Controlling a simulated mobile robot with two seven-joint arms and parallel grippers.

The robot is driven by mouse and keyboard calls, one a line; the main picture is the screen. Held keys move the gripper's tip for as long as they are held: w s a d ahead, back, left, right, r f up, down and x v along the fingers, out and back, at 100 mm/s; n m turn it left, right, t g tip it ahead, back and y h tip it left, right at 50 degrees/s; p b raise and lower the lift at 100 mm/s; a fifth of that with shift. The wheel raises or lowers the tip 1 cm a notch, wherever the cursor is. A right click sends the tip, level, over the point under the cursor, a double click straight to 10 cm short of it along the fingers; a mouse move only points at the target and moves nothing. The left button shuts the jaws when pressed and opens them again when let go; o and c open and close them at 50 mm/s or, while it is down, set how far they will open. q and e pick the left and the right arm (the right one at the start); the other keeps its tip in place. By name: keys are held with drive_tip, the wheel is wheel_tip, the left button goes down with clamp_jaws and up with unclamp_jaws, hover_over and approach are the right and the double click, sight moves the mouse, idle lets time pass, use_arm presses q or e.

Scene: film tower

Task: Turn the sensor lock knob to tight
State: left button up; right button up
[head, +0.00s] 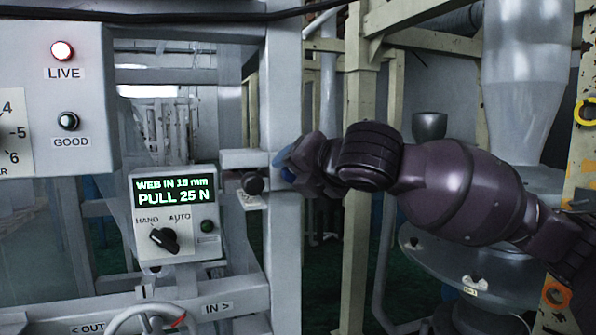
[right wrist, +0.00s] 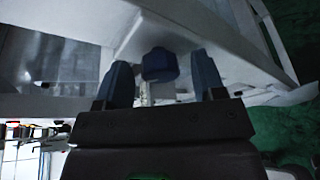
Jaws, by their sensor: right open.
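A dark round knob (head: 253,184), which looks like the sensor lock knob, sits on a pale bracket beside the white upright in the head view. A small label plate (head: 250,200) is just below it, too small to read. My right gripper (head: 286,167) comes in from the right at the upright, close to the knob, its blue fingers partly hidden by the wrist. In the right wrist view a dark blue knob (right wrist: 160,65) stands between and just beyond the open fingers (right wrist: 162,80), with a gap on both sides. The knob's setting cannot be read. My left gripper is not in view.
A control box (head: 176,215) left of the knob reads WEB IN 15 mm, PULL 25 N, with a HAND/AUTO switch (head: 164,240). A lit LIVE lamp (head: 62,50) is at upper left. The white upright (head: 283,90) stands close to my gripper.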

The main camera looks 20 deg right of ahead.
drive_tip(key=shift+c, duration=0.4)
drive_tip(key=c, duration=0.8)
drive_tip(key=shift+c, duration=0.2)
use_arm(q)
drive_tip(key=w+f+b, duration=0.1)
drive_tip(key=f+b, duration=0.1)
drive_tip(key=b, duration=0.2)
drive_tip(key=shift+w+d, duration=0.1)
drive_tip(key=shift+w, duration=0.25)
use_arm(e)
drive_tip(key=m+t, duration=0.1)
drive_tip(key=m, duration=0.4)
drive_tip(key=m+t+y, duration=0.1)
drive_tip(key=m+t, duration=0.1)
drive_tip(key=m, duration=0.4)
drive_tip(key=f+m+t+y, duration=0.1)
drive_tip(key=m+t, duration=0.1)
drive_tip(key=m, duration=0.3)
drive_tip(key=shift+m, duration=0.3)
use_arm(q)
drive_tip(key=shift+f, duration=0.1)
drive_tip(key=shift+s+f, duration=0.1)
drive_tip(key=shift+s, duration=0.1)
